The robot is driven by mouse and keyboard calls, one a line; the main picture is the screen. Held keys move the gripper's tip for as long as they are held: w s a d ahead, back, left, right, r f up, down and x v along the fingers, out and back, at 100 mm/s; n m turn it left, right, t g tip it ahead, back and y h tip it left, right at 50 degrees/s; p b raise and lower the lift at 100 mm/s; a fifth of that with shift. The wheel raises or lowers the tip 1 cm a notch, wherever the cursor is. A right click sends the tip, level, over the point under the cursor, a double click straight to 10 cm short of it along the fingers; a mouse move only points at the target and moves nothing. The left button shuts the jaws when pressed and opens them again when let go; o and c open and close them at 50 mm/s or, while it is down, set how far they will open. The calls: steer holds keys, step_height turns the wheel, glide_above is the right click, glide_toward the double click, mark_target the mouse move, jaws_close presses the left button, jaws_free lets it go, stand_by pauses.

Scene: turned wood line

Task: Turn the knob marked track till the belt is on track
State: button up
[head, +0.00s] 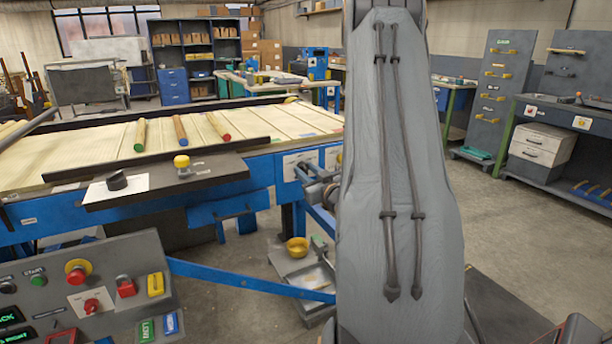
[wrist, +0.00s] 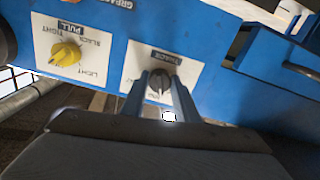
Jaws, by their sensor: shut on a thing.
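The knob marked track (wrist: 158,90) is dark grey and sits on a white plate on the blue machine side in the wrist view. Its label is tilted and partly hard to read. My gripper (wrist: 161,78) has one finger on each side of this knob and is shut on it. In the head view my arm hides the gripper and the knob. The pale belt (head: 270,122) runs across the blue-framed machine in the head view, with several coloured-end wooden dowels on it. I cannot tell from here whether the belt runs true.
A yellow knob (wrist: 66,54) marked slack, tight and light is left of the track knob. A control panel (head: 85,285) with buttons stands front left. Floor at right is open.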

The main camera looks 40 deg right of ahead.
steer(key=n+b, duration=0.2)
steer(key=n, duration=0.2)
steer(key=shift+f+n, duration=0.1)
steer(key=shift+n, duration=0.2)
steer(key=shift+n+b, duration=1.15)
steer(key=shift+n, duration=0.35)
steer(key=o, duration=1.1)
steer(key=shift+c, duration=0.2)
steer(key=v, duration=0.8)
steer(key=shift+b, duration=0.4)
